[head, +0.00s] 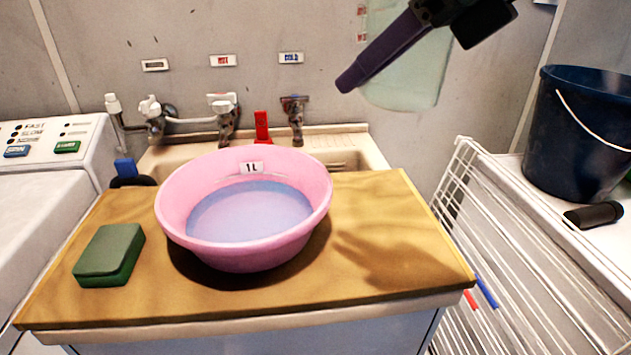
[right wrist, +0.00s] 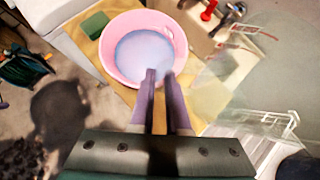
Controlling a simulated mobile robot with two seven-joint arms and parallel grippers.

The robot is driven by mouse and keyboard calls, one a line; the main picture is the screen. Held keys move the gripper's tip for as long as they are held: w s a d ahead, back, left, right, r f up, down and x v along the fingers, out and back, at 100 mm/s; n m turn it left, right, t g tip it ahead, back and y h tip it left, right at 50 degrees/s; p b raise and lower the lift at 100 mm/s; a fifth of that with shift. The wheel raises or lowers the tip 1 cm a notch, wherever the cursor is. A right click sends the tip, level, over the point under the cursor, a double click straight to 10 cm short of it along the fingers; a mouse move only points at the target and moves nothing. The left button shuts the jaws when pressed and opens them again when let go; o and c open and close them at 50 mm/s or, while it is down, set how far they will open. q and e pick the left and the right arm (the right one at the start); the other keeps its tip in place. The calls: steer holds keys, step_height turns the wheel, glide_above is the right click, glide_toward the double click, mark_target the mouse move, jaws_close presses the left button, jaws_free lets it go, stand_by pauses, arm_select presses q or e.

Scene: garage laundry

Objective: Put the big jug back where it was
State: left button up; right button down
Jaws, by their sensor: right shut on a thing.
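The big jug (head: 408,80) is a pale green translucent vessel at the top of the head view, held up in the air in front of the grey wall. Its upper part is cut off by the picture edge. My right gripper (head: 348,84) comes in from the top right with its dark purple fingers across the jug, shut on it. In the right wrist view the right gripper (right wrist: 159,76) shows its fingers close together, with a pale see-through shape to their right. My left gripper is not in view.
A pink basin (head: 245,255) labelled 1L holds bluish liquid on the wooden board (head: 375,260). A green sponge (head: 108,255) lies at left. Behind are the sink (head: 375,160) and taps; at right a white rack (head: 500,240) and dark bucket (head: 575,135). The board's right side is clear.

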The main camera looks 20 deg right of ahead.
steer(key=shift+s+f, duration=0.25)
steer(key=shift+f, duration=9.95)
steer(key=shift+f+b, duration=0.25)
steer(key=shift+b, duration=0.15)
steer(key=c, duration=0.9)
jaws_free()
steer(key=shift+r, duration=0.1)
